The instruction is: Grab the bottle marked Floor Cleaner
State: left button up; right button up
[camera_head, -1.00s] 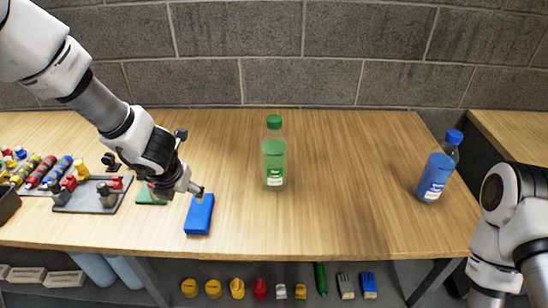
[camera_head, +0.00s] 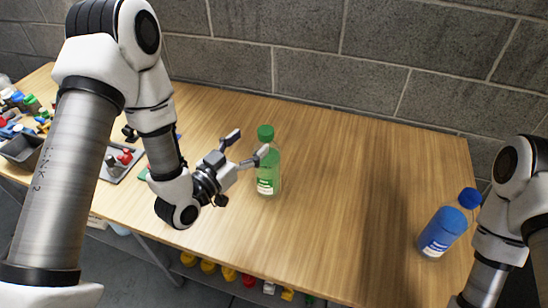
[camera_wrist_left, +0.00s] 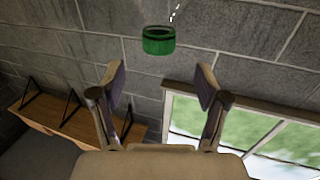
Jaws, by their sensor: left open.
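A green bottle (camera_head: 268,172) with a green cap and a white label stands upright on the wooden table. A blue bottle (camera_head: 442,232) with a blue cap and a white label stands at the right. The print on both labels is too small to read. My left gripper (camera_head: 248,145) is open and empty, just left of the green bottle, its fingers pointing toward the bottle's upper part. In the left wrist view, a green cap (camera_wrist_left: 158,40) shows beyond and between the open fingers (camera_wrist_left: 158,78). My right arm is at the right edge; its gripper is out of view.
A grey tray (camera_head: 118,165) with small parts lies left, partly behind my left arm. A dark bin (camera_head: 22,152) and several coloured items crowd the far left. A block wall (camera_head: 300,60) stands behind. The table between the bottles is clear.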

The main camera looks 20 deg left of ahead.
aim_at(261, 135)
pick_arm(q)
jog(key=shift+a+f, duration=0.15)
jog(key=p+x, duration=0.1)
jog(key=x, duration=0.2)
jog(key=p+x, duration=0.2)
jog(key=x, duration=0.1)
jog(key=shift+d, duration=0.5)
jog(key=shift+w, duration=0.3)
jog(key=shift+s+a, duration=0.1)
jog(key=shift+a, duration=0.1)
jog(key=shift+d, duration=0.15)
grip_shut()
pick_arm(e)
jog(key=r, duration=0.3)
jog(key=shift+s+a+r, duration=0.3)
jog(key=shift+a+r, duration=0.05)
jog(key=shift+r, duration=0.05)
